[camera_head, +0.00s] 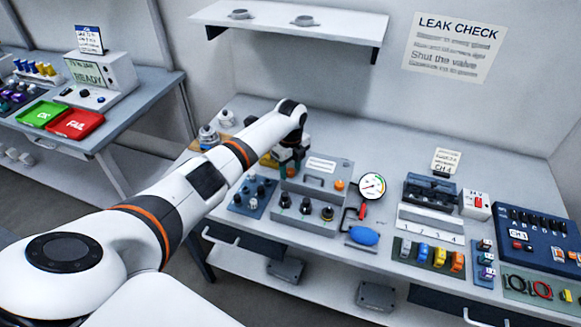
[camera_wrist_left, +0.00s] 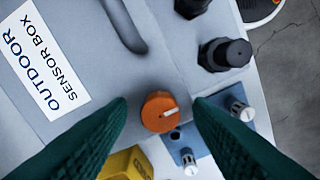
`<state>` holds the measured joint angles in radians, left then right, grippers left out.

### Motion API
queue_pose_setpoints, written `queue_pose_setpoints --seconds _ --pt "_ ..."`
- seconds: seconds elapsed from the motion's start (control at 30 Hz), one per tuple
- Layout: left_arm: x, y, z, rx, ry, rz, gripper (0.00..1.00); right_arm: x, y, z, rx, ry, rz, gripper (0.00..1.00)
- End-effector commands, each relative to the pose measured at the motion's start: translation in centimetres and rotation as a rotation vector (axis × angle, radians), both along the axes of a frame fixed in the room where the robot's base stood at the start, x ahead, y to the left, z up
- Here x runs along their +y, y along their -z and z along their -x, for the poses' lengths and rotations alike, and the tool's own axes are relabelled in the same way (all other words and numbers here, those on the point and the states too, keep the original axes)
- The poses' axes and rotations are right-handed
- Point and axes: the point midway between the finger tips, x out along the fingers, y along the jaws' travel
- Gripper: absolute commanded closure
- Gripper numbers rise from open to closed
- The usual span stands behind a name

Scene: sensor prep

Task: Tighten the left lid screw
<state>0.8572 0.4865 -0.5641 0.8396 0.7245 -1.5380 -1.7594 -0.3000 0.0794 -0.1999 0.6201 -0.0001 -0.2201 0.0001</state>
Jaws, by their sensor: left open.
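The grey sensor box (camera_head: 325,180) stands on the bench in the head view, with its white label (camera_wrist_left: 42,57) in the left wrist view. The left lid screw (camera_wrist_left: 160,112) is an orange round head with a white mark, seated on the lid. My left gripper (camera_head: 291,158) is open over the box's left side. Its dark green fingers (camera_wrist_left: 160,102) flank the left screw with visible gaps. My right gripper is out of view.
Black fittings (camera_wrist_left: 225,54) line the box's front. A blue plate with small knobs (camera_head: 253,194) lies left of it, and a yellow object (camera_wrist_left: 127,163) lies close by. A gauge (camera_head: 371,186) and blue bulb (camera_head: 364,236) are at the right. A shelf (camera_head: 300,22) hangs above.

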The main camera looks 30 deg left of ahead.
Motion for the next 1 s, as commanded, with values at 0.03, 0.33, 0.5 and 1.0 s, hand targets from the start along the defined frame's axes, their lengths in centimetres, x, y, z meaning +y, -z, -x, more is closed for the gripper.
queue_pose_setpoints --seconds 0.03,0.33,0.5,1.0 --pt "0.0 -0.3 -0.1 -0.002 0.000 0.000 0.53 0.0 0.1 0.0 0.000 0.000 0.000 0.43" --pt "0.1 -5.7 -0.1 -0.007 0.000 -0.001 0.53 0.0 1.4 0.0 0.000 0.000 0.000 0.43" --pt "0.1 -9.1 -0.1 -0.005 0.000 -0.001 0.53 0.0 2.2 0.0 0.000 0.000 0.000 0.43" --pt "0.1 -11.9 0.0 -0.002 0.000 -0.001 0.53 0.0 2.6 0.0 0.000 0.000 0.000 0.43"
